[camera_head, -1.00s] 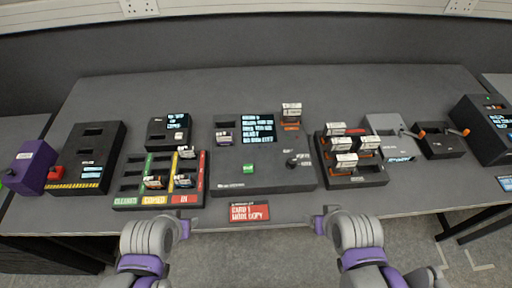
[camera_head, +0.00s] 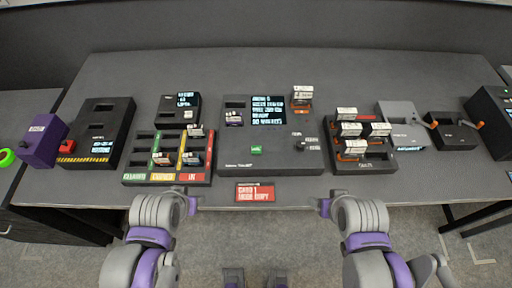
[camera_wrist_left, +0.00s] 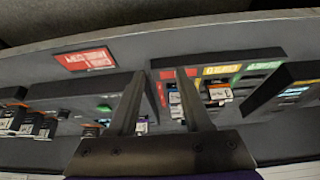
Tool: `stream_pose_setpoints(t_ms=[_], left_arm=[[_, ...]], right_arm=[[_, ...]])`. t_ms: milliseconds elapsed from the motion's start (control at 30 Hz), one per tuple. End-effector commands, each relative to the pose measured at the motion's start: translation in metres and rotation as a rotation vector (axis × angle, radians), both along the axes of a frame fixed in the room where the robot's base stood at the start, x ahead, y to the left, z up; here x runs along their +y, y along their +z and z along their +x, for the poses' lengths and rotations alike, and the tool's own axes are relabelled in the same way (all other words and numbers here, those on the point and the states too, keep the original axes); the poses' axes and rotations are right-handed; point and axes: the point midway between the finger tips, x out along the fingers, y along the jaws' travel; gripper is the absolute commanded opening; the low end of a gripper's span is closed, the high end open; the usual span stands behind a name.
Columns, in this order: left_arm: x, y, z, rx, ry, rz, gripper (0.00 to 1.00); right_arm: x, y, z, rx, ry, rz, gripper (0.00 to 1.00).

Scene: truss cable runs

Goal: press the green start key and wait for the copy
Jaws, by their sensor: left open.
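The green start key (camera_head: 256,150) is on the front left of the dark copier box (camera_head: 280,165) in the middle of the table. The box has a lit text screen (camera_head: 268,110), a dark knob (camera_head: 302,145), a card in its left slot (camera_head: 234,117) and a card in an orange holder (camera_head: 302,95) at its back right. My left gripper (camera_head: 190,203) is open and empty at the table's front edge, left of the key and apart from it. In the left wrist view its fingers (camera_wrist_left: 158,75) are spread; the green key (camera_wrist_left: 104,107) lies beyond. My right gripper (camera_head: 324,207) is at the front edge, jaws unclear.
A red sign (camera_head: 255,193) is at the front edge. A sorting tray (camera_head: 140,178) with cards stands left, a card rack (camera_head: 370,165) right. A black box (camera_head: 110,125) with a red button (camera_head: 67,146) is farther left. The table's back strip is clear.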

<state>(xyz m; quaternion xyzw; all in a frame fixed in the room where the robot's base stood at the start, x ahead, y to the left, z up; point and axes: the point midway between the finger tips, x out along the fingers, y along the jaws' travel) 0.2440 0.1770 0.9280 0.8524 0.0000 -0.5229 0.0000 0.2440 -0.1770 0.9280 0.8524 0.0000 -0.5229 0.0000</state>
Motion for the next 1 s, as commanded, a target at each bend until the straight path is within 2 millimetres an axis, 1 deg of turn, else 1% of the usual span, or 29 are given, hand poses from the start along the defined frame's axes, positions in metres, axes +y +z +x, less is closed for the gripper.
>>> stream_pose_setpoints(t_ms=[33, 167, 200, 233, 267, 1000], left_arm=[[0.0, 0.0, 0.0, 0.0, 0.0, 0.0, 0.39], [0.0, 0.0, 0.0, 0.0, 0.0, 0.0, 0.16], [0.0, 0.0, 0.0, 0.0, 0.0, 0.0, 0.09], [0.0, 0.0, 0.0, 0.0, 0.0, 0.0, 0.03], [0.0, 0.0, 0.0, 0.0, 0.0, 0.0, 0.0], [0.0, 0.0, 0.0, 0.0, 0.0, 0.0, 0.0]], right_arm=[[0.0, 0.0, 0.0, 0.0, 0.0, 0.0, 0.74], [0.0, 0.0, 0.0, 0.0, 0.0, 0.0, 0.74], [0.0, 0.0, 0.0, 0.0, 0.0, 0.0, 0.74], [0.0, 0.0, 0.0, 0.0, 0.0, 0.0, 0.74], [0.0, 0.0, 0.0, 0.0, 0.0, 0.0, 0.74], [0.0, 0.0, 0.0, 0.0, 0.0, 0.0, 0.74]])
